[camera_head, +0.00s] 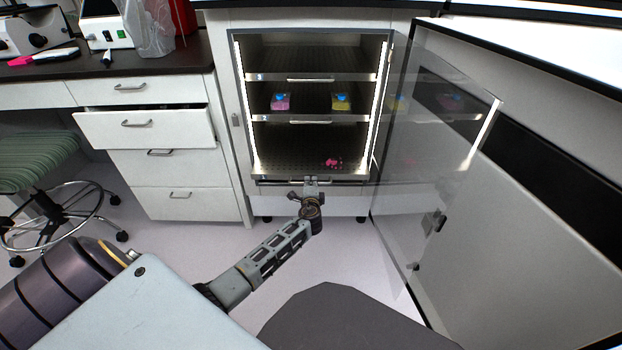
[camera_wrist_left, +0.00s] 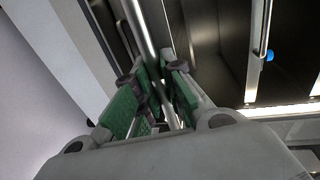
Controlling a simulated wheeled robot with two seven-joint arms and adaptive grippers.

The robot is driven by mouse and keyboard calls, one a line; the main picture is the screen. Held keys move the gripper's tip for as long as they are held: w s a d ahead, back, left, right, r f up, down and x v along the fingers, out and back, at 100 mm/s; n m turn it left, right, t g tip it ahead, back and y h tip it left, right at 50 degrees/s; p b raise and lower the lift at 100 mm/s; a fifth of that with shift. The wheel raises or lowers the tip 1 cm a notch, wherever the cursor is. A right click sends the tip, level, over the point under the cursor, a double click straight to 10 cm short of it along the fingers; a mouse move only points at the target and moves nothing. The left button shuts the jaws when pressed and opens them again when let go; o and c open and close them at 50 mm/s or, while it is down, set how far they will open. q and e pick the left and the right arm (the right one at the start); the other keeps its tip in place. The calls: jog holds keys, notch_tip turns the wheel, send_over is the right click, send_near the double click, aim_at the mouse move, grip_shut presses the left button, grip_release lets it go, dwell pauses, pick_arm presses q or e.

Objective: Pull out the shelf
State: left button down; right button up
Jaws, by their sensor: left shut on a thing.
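The cabinet (camera_head: 236,110) stands open with several wire shelves inside. The bottom shelf (camera_head: 290,168) carries small pink items (camera_head: 332,162), and its bar handle (camera_head: 275,182) runs along the front. My left gripper (camera_head: 311,182) reaches up to this handle from below. In the left wrist view, the green-padded fingers of my left gripper (camera_wrist_left: 158,80) are shut around the metal handle bar (camera_wrist_left: 140,30). The bottom shelf looks about level with the cabinet front. My right gripper is not in view.
The middle shelf (camera_head: 310,119) holds two boxes with blue tops, one pink (camera_head: 281,102) and one yellow (camera_head: 341,102). The clear door (camera_head: 440,150) stands open on the right. A drawer (camera_head: 145,128) juts out on the left. A green stool (camera_head: 35,160) stands farther left. Floor before the cabinet is free.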

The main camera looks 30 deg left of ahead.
pick_arm(q)
jog(key=f+p+v, duration=0.2)
jog(key=v, duration=0.8)
jog(key=shift+s+d, duration=0.25)
jog(key=shift+s, duration=0.25)
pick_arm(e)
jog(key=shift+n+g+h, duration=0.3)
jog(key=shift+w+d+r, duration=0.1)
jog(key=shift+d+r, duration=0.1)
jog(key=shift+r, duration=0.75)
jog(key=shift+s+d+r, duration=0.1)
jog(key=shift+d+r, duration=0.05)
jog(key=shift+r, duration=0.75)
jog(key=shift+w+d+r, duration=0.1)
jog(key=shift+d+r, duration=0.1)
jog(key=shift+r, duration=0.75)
pick_arm(q)
jog(key=c, duration=1.5)
grip_release()
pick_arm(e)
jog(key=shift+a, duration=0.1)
pick_arm(q)
jog(key=shift+v, duration=6)
